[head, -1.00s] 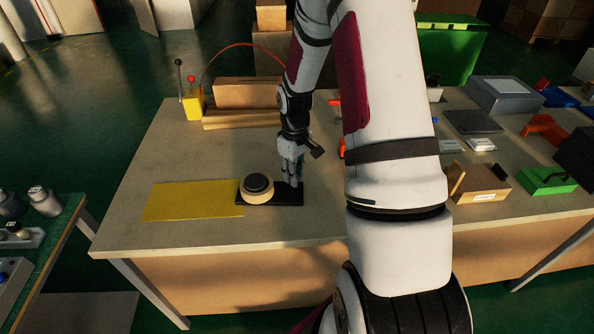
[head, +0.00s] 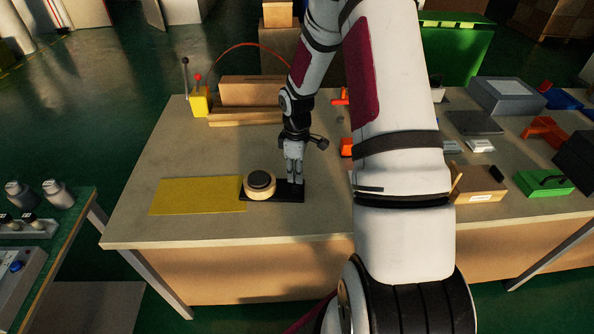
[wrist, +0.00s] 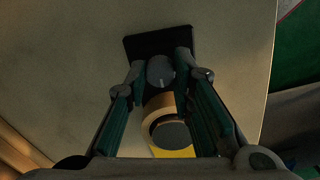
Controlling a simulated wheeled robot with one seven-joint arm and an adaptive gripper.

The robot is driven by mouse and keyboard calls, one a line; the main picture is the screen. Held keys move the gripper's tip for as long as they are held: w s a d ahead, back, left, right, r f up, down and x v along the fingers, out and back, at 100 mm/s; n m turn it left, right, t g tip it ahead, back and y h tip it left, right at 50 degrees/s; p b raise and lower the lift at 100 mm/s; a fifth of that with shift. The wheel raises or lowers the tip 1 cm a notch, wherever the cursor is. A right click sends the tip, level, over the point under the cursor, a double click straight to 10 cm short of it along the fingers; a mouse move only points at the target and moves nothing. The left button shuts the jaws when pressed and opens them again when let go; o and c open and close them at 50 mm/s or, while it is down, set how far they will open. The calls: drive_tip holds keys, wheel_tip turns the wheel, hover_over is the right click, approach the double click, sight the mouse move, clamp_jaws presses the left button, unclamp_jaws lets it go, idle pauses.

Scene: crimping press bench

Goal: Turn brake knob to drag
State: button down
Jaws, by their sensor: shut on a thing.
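The brake knob (wrist: 160,72) is a small dark grey disc with a faint light mark on top. It stands on a black base plate (wrist: 135,42), which also shows in the head view (head: 282,197). My gripper (wrist: 162,70) points down with one finger on each side of the knob and is shut on it. In the head view my gripper (head: 294,180) hides the knob. On the same plate, a wide tan spool with a dark round top (head: 261,184) sits beside the knob; it also shows in the wrist view (wrist: 171,132). The knob's setting labels cannot be read.
A yellow mat (head: 198,196) lies left of the plate. A yellow lever box (head: 199,104) and a wooden block (head: 251,91) stand at the back. A cardboard box (head: 480,185) and green case (head: 545,183) are at right. The table front is clear.

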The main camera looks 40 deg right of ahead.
drive_tip(key=c, duration=1.4)
unclamp_jaws()
drive_tip(key=shift+o, duration=0.2)
drive_tip(key=shift+r, duration=0.15)
wheel_tip(320, 180, up, 12)
drive_tip(key=s+a+r+m+t+h, duration=0.1)
drive_tip(key=s+a+r+m, duration=0.1)
drive_tip(key=s+a+r, duration=0.35)
drive_tip(key=s+a+r+m+t+h, duration=0.1)
drive_tip(key=s+a+r+m, duration=0.15)
drive_tip(key=a+r, duration=0.6)
drive_tip(key=s+a+r+m+t+y, duration=0.1)
drive_tip(key=s+a+r, duration=0.1)
drive_tip(key=s, duration=0.5)
drive_tip(key=s+a+r+m+t+y, duration=0.1)
drive_tip(key=s+a+r+m, duration=0.1)
drive_tip(key=s+r, duration=0.3)
drive_tip(key=s+a, duration=0.1)
drive_tip(key=s, duration=0.2)
drive_tip(key=shift+a+t, duration=0.35)
drive_tip(key=shift+t, duration=0.05)
